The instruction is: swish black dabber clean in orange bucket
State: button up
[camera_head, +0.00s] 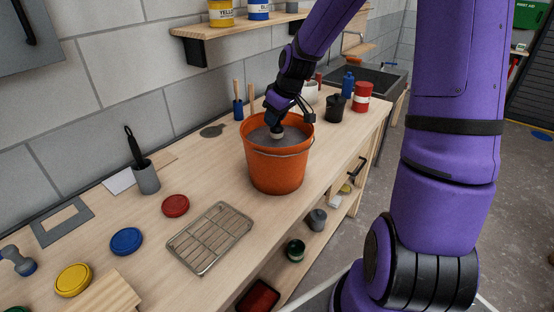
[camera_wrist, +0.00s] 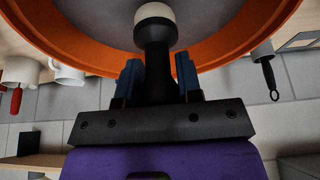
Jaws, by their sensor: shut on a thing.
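The orange bucket (camera_head: 270,165) stands on the wooden workbench, holding greyish liquid (camera_head: 262,136). The black dabber (camera_wrist: 155,50) has a dark handle and a pale round head (camera_wrist: 155,12). My gripper (camera_wrist: 157,75) is shut on the dabber's handle, with a blue finger on each side. In the head view my gripper (camera_head: 279,118) is over the bucket's mouth, and the dabber's pale head (camera_head: 277,134) points down at the liquid. I cannot tell whether the head touches the liquid. The bucket's rim (camera_wrist: 225,50) curves around the dabber in the wrist view.
A wire rack (camera_head: 210,238) lies in front of the bucket. Red (camera_head: 175,205), blue (camera_head: 126,241) and yellow (camera_head: 73,280) lids lie to its left. A grey cup with a black-handled tool (camera_head: 146,177) stands near the wall. A black pot (camera_head: 335,108) and red can (camera_head: 362,97) stand beyond the bucket.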

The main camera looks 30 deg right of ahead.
jog(key=shift+r, duration=2.2)
jog(key=shift+r, duration=2.5)
